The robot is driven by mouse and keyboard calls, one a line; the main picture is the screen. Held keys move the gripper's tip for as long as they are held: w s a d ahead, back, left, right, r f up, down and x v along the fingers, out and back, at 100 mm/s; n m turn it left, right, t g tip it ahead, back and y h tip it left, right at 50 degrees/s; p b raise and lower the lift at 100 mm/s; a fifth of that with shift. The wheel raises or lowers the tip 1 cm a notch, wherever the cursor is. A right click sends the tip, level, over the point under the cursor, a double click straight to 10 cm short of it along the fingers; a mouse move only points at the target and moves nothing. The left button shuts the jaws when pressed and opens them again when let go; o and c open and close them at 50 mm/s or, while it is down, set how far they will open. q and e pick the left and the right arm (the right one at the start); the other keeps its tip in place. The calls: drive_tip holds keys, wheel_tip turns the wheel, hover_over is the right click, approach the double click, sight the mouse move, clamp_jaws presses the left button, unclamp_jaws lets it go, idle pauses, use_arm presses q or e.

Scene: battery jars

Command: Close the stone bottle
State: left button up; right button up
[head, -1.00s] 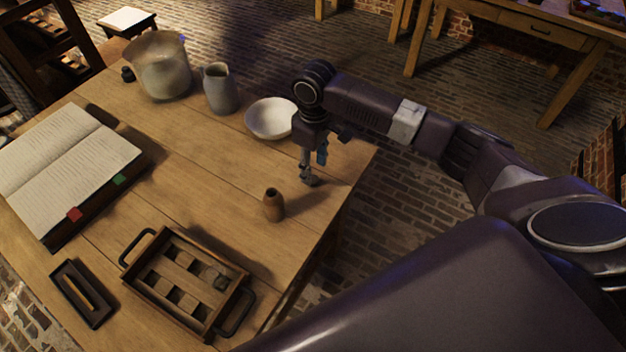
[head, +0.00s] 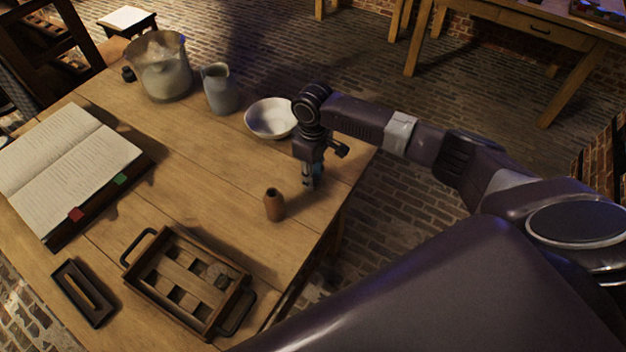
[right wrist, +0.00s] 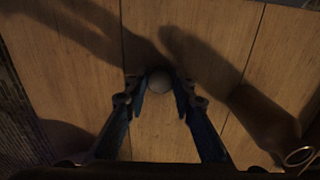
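The stone bottle (head: 274,206), small and brown, stands upright on the wooden table with its dark mouth uncovered. In the right wrist view the bottle (right wrist: 262,118) shows at the lower right, its pale-rimmed mouth towards the picture's corner. My right gripper (head: 308,185) points down at the table just behind and to the right of the bottle, apart from it. In the right wrist view a small round grey piece (right wrist: 160,80), perhaps a stopper, lies between the tips of my right gripper (right wrist: 160,92). The fingers are spread on either side of it; contact is not clear. My left gripper is out of view.
A wooden tray (head: 146,268) with handles and compartments lies at the front, beside a small dark tray (head: 66,290). An open book (head: 62,160) lies at left. A white bowl (head: 270,118), a grey jug (head: 220,90) and a large pot (head: 162,68) stand behind. The table's right edge is close.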

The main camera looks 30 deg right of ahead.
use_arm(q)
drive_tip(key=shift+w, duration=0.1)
use_arm(e)
drive_tip(key=shift+c, duration=0.6)
drive_tip(key=shift+r, duration=0.55)
use_arm(q)
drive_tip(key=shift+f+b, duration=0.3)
drive_tip(key=shift+b, duration=0.05)
use_arm(e)
wheel_tip(320, 180, up, 19)
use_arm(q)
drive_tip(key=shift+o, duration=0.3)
